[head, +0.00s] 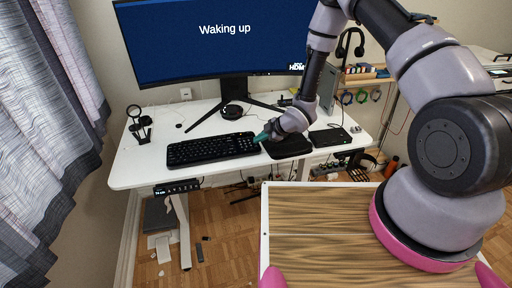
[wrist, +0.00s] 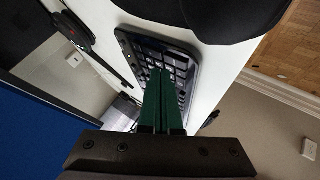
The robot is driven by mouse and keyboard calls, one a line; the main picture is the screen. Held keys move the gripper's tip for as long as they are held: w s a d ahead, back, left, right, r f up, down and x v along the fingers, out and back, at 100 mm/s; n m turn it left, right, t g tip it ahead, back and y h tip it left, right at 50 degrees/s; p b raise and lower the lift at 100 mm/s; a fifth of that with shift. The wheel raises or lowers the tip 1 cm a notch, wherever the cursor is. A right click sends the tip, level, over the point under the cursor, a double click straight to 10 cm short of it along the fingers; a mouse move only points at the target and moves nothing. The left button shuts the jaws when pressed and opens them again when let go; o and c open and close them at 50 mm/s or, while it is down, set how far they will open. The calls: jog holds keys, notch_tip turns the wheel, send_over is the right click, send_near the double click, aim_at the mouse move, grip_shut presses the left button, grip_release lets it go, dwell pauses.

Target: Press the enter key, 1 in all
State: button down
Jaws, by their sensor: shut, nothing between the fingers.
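A black keyboard (head: 212,149) lies on the white standing desk, left of my gripper. My gripper (head: 262,137) is shut and empty, its green fingertips at the keyboard's right end in the head view. In the wrist view the keyboard (wrist: 178,65) lies beyond the green fingers, and the gripper (wrist: 161,75) points at its keys. The fingers cover part of the keys. The enter key cannot be made out, and I cannot tell whether the fingertips touch a key. The monitor (head: 215,50) behind shows "Waking up".
The white desk (head: 135,172) has free room left of the keyboard. A black mat (head: 288,147) lies right of the keyboard, and a dark tablet-like pad (head: 331,137) is farther right. The monitor's stand (head: 234,88) is behind. A small black stand (head: 139,125) is at the left.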

jog(key=shift+r, duration=2.5)
